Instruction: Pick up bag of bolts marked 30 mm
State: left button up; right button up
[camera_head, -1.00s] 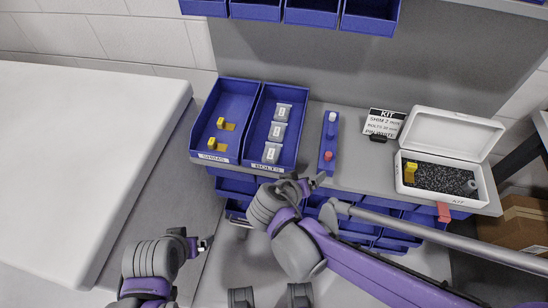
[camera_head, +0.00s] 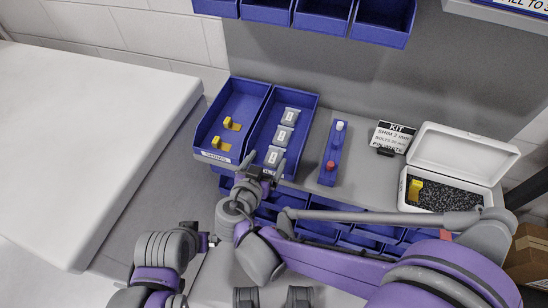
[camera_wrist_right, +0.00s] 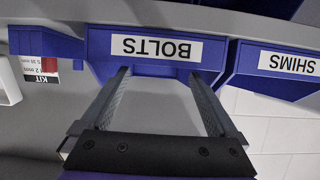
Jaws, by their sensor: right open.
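Three small grey bags with white labels lie in a row in the blue bolts bin (camera_head: 304,147): a far bag (camera_head: 290,117), a middle bag (camera_head: 282,135) and a near bag (camera_head: 273,157). The label print is too small to read. My right gripper (camera_head: 262,168) is open and empty at the bin's front edge, close to the near bag. In the right wrist view, its spread fingers (camera_wrist_right: 160,76) are in front of the bin's upside-down BOLTS label (camera_wrist_right: 156,48); no bag shows there. My left gripper (camera_head: 210,241) is low at the left, its jaws unclear.
A blue shims bin (camera_head: 207,128) with yellow pieces adjoins on the left. A blue holder (camera_head: 333,157) with a white and a red pin stands right. A kit sign (camera_head: 392,137) and an open white kit box (camera_head: 462,148) with a yellow piece stand farther right.

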aim_at(275, 152)
jog(key=x, duration=0.5)
jog(key=shift+w+d+f+b, duration=0.1)
jog(key=shift+d+f+b, duration=0.25)
jog(key=shift+f, duration=0.1)
jog(key=c, duration=1.5)
